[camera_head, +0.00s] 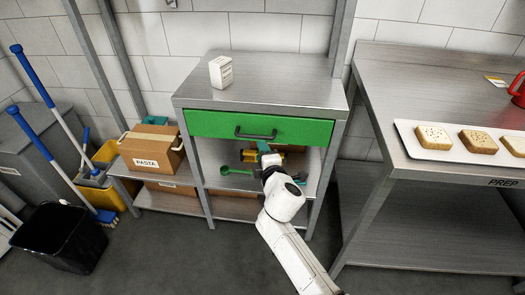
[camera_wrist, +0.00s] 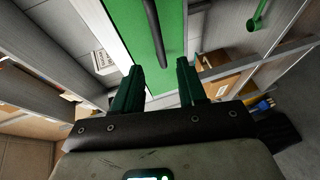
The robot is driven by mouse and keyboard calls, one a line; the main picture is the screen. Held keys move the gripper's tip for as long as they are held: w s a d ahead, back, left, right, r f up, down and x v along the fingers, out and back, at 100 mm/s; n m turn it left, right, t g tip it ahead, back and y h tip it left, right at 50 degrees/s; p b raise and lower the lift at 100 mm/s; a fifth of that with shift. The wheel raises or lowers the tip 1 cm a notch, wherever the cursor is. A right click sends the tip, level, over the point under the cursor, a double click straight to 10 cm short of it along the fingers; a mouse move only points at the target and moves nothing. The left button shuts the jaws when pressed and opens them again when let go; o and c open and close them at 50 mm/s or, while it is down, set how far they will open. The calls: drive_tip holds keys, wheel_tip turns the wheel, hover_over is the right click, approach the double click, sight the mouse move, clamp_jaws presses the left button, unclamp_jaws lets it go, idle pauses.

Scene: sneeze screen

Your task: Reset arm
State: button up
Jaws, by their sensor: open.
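My white arm reaches up from the lower right of the head view toward a steel cabinet. My gripper (camera_head: 264,148) is just in front of the green drawer (camera_head: 215,125), below its dark handle (camera_head: 256,134). In the wrist view my gripper (camera_wrist: 160,82) shows two green fingers spread apart with nothing between them. The green drawer front (camera_wrist: 150,35) and its dark handle (camera_wrist: 156,30) lie beyond the fingertips, apart from them as far as I can tell. The drawer looks shut in the head view.
A small white box (camera_head: 221,72) stands on the cabinet top. A green ladle (camera_head: 236,170) is on the shelf below. A PASTA box (camera_head: 152,150), black bin (camera_head: 62,238) and mop stand left. The prep table (camera_head: 440,85) with a bread tray (camera_head: 425,150) stands right. Floor in front is clear.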

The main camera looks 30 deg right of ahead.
drive_tip(key=shift+s, duration=0.1)
idle(0.4)
drive_tip(key=s+d+f+m+g+p, duration=0.1)
drive_tip(key=s+f+m+g, duration=0.25)
drive_tip(key=s, duration=0.45)
drive_tip(key=s+d+f+m+g+p, duration=0.15)
drive_tip(key=s+m, duration=0.25)
drive_tip(key=s, duration=0.4)
drive_tip(key=s+d+f+m+g, duration=0.1)
drive_tip(key=s+f+m+g, duration=0.25)
drive_tip(key=s, duration=0.45)
drive_tip(key=s+a+r+m+g+y+p, duration=0.1)
drive_tip(key=s+a+m+g, duration=0.1)
drive_tip(key=s, duration=0.8)
drive_tip(key=s+a+r+m+g+y, duration=0.1)
drive_tip(key=s+a+m+g+y, duration=0.1)
drive_tip(key=s, duration=0.8)
drive_tip(key=shift+s+a+g+p, duration=0.2)
drive_tip(key=shift+a+g+p, duration=0.3)
drive_tip(key=shift+g, duration=0.45)
